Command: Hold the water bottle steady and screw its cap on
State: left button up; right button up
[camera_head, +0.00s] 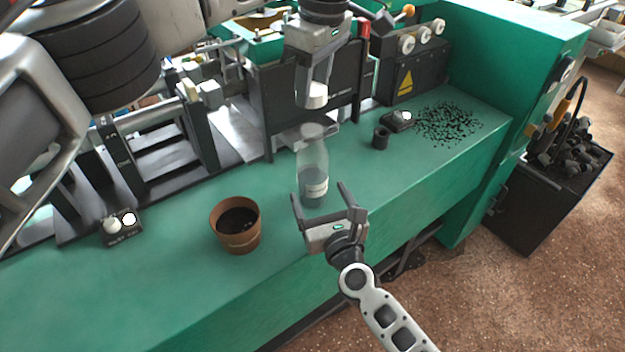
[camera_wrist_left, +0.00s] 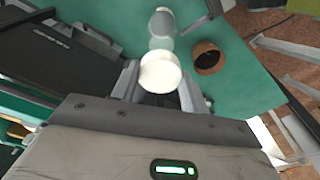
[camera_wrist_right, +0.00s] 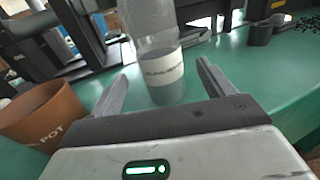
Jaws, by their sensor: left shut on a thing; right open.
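A clear water bottle (camera_head: 313,165) with a white label stands upright on the green bench; it also shows in the right wrist view (camera_wrist_right: 160,55). My left gripper (camera_head: 314,100) is above the bottle and shut on the white cap (camera_head: 316,92). The cap shows between its fingers in the left wrist view (camera_wrist_left: 160,75), with the bottle beyond it. The cap looks apart from the bottle's mouth in the head view. My right gripper (camera_head: 318,196) is open low at the bottle's near side. Its fingers (camera_wrist_right: 160,88) are spread to either side of the bottle's lower part, without visible contact.
A brown plant pot (camera_head: 236,232) stands left of the bottle, close to my right gripper's left finger (camera_wrist_right: 42,112). A small black cup (camera_head: 381,138) and scattered black bits (camera_head: 447,124) are to the right. Dark machinery stands behind.

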jog(key=x, duration=0.5)
jog(key=c, duration=1.5)
pick_arm(q)
send_over(312, 140)
jog(key=shift+s+d+f, duration=0.1)
jog(key=shift+f, duration=1.15)
jog(key=shift+d+f, duration=0.1)
jog(key=shift+f, duration=1.1)
jog(key=shift+f, duration=0.9)
jog(key=shift+f, duration=0.55)
